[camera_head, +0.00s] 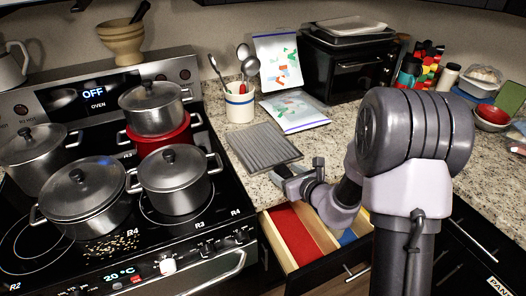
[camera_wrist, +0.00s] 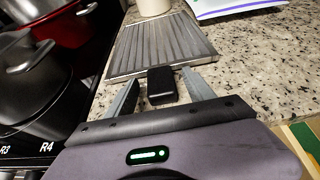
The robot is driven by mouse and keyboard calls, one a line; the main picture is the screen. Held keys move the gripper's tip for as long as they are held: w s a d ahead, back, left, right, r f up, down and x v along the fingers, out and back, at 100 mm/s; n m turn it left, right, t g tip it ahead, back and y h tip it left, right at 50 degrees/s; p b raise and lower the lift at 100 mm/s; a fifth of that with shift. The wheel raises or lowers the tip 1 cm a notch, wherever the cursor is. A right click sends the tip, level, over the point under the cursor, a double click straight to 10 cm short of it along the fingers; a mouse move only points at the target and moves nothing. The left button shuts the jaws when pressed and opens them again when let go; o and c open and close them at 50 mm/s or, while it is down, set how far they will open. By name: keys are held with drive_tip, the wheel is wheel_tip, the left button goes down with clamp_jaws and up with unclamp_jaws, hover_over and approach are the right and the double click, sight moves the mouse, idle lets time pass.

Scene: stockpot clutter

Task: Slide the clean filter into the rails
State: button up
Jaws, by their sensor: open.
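The filter, a flat grey ribbed metal panel (camera_head: 263,147), lies on the granite counter just right of the stove. In the wrist view the filter (camera_wrist: 160,42) is straight ahead, its near edge close to my fingertips. My gripper (camera_head: 287,172) is low over the counter at the panel's near edge. In the wrist view its fingers (camera_wrist: 160,80) are open, one on each side of a black block (camera_wrist: 161,88) at that edge. I cannot tell whether the block is fixed to the filter. No rails can be made out.
The stove with several steel pots (camera_head: 85,190) is on the left. An open drawer (camera_head: 295,235) is below my arm.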

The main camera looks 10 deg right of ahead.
drive_tip(key=shift+r, duration=0.1)
clamp_jaws()
